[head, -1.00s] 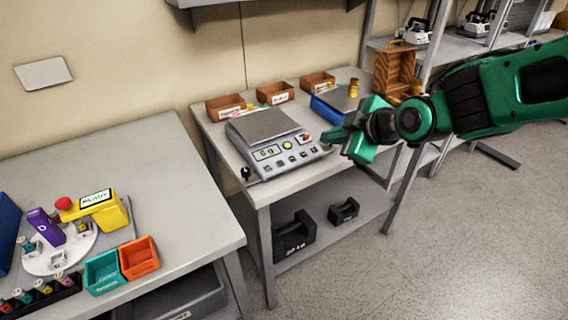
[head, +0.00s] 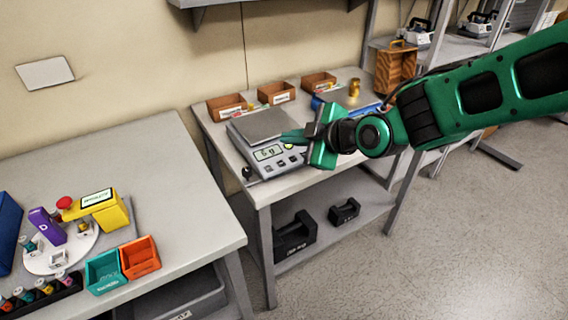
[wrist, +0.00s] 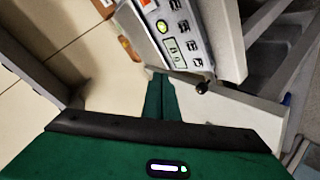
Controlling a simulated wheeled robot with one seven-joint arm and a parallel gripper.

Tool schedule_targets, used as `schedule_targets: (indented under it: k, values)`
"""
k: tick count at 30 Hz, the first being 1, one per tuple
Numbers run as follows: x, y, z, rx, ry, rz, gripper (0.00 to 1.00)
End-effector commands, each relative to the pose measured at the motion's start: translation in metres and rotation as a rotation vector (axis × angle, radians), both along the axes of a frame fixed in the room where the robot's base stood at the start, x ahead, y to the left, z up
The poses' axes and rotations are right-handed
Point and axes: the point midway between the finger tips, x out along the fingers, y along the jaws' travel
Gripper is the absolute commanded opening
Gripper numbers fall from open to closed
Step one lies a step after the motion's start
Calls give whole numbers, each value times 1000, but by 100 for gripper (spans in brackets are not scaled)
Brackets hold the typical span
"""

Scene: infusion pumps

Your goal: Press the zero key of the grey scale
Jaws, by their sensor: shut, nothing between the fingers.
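The grey scale (head: 262,126) sits on the bench with a flat weighing plate and a sloped front panel. Its display (head: 267,152) shows a short reading that is hard to make out. Key labels are too small to read. My gripper (head: 284,137) is shut and empty, its tips over the scale's front right part, hiding part of the panel. In the wrist view the fingertips (wrist: 160,77) appear near the display end; contact cannot be told.
Wooden bins (head: 276,93) stand behind the scale. A blue scale with a brass weight (head: 354,88) is to the right, partly behind my arm. Black weights (head: 294,236) rest on the lower shelf. The left table holds a yellow device (head: 104,212) and small bins.

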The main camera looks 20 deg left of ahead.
Motion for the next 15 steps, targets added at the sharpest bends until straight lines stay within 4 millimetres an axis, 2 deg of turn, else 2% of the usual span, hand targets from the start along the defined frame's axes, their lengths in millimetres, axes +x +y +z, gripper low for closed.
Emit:
schedule_targets:
  k: [9,15]
  values:
    - [6,8,-41,-2,3,0,0]
    - [10,12,-58,-1,3,0,0]
